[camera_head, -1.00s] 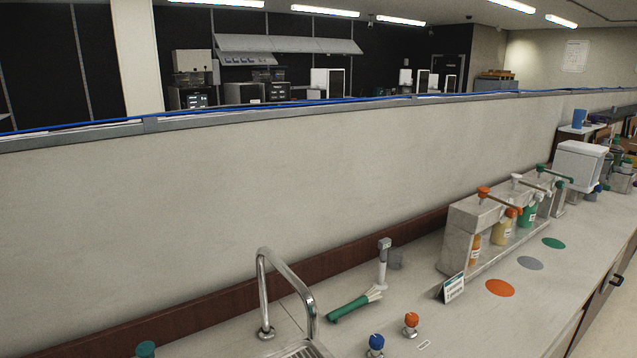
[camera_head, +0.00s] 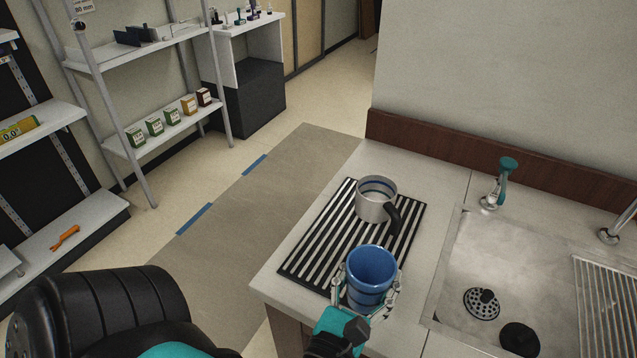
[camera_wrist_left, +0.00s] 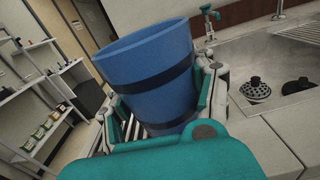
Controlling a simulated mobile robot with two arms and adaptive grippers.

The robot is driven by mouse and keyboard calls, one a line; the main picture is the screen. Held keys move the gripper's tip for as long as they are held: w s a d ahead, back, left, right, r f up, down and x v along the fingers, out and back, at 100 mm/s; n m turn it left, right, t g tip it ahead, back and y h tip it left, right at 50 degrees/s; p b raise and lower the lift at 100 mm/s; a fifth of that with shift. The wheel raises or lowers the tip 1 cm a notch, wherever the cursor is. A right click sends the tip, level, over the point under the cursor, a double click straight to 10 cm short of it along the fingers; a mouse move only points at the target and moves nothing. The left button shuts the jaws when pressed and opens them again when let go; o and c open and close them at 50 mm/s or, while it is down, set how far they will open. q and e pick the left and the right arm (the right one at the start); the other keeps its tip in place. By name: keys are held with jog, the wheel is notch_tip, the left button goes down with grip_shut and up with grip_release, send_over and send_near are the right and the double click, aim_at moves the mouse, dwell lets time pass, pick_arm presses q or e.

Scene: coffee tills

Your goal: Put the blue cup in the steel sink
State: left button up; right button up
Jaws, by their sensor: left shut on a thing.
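The blue cup (camera_head: 371,272) is upright between the fingers of my left gripper (camera_head: 368,290), at the front right corner of the drain mat. My left gripper is shut on it; in the left wrist view the cup (camera_wrist_left: 150,75) fills the middle, with a finger on each side. Whether its base touches the mat or counter is hidden. The steel sink (camera_head: 452,262) lies just to the right, its basin holding a perforated strainer (camera_head: 482,303) and a dark round plug (camera_head: 520,338). My right gripper is not in view.
A steel mug (camera_head: 373,203) with a black handle stands on the black slatted drain mat (camera_head: 318,238). A teal-topped tap (camera_head: 500,180) stands behind the sink, and a steel faucet (camera_head: 612,235) at the right edge. Shelves (camera_head: 165,130) stand across the aisle at left.

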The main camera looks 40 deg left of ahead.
pick_arm(q)
jog(key=w+a+p, duration=0.1)
jog(key=w+a, duration=0.2)
jog(key=w, duration=0.1)
jog(key=w+a+f+p, duration=0.1)
jog(key=w+a, duration=0.3)
jog(key=w+a+p, duration=0.1)
jog(key=w+a, duration=0.2)
jog(key=shift+w+a+f+p, duration=0.25)
jog(key=shift+w+a+p, duration=0.05)
jog(key=shift+w+p, duration=0.1)
jog(key=shift+w+a+f, duration=0.1)
jog(key=shift+f+b, duration=0.8)
jog(key=shift+f, duration=0.9)
jog(key=shift+f, duration=0.25)
jog(key=o, duration=1.2)
jog(key=shift+r, duration=0.1)
